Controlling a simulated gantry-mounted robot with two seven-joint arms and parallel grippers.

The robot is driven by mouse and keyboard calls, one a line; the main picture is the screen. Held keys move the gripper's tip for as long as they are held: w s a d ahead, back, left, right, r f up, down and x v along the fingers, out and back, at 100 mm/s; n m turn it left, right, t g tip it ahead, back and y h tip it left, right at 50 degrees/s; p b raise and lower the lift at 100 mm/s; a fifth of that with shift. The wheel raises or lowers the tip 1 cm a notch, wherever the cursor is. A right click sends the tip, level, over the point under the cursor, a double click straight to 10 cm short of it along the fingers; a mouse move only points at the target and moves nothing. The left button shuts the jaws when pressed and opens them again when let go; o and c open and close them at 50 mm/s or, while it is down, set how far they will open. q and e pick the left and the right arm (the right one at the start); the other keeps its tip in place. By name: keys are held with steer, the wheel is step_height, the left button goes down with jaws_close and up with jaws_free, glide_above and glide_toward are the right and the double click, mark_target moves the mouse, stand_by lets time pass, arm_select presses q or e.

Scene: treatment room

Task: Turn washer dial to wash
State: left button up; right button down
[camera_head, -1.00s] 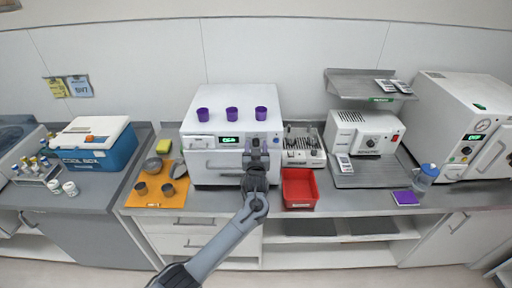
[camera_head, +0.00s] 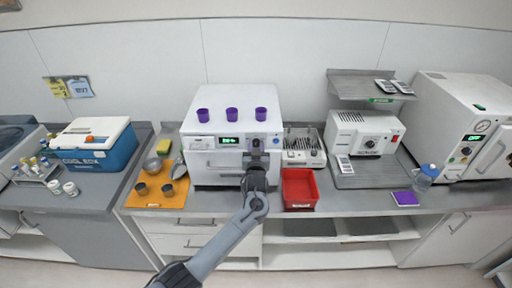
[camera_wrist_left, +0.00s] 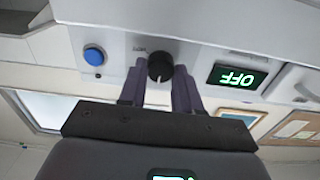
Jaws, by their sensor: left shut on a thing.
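The washer (camera_head: 215,165) is a white box at the middle of the counter, with a green-lit display (camera_head: 228,141) on its front. In the left wrist view, upside down, the display (camera_wrist_left: 240,77) reads OFF. The black round dial (camera_wrist_left: 160,66) with a pale pointer mark sits between the display and a blue button (camera_wrist_left: 94,56). My left gripper (camera_head: 256,146) is at the washer front and hides the dial in the head view. Its two fingers (camera_wrist_left: 160,85) are shut on the dial, one on each side. My right gripper is not in view.
Several purple cups (camera_head: 232,114) stand on the washer. A red bin (camera_head: 299,188) and a rack of instruments (camera_head: 302,147) are just right of it. An orange mat (camera_head: 157,199) with cups lies left. A blue cool box (camera_head: 95,145) stands farther left.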

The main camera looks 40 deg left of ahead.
arm_select(q)
steer(key=shift+r+m+p, duration=0.15)
steer(key=shift+m+p, duration=0.7)
steer(key=shift+m, duration=0.25)
steer(key=m+p, duration=0.2)
steer(key=m, duration=0.1)
steer(key=m+p, duration=0.2)
steer(key=m, duration=0.2)
steer(key=shift+w+m, duration=0.1)
steer(key=shift+m, duration=0.2)
steer(key=shift+d+m, duration=0.1)
steer(key=shift+m, duration=0.7)
steer(key=shift+f+p, duration=0.2)
steer(key=shift+p, duration=0.1)
steer(key=o, duration=1)
steer(key=shift+o, duration=0.2)
steer(key=shift+f, duration=0.1)
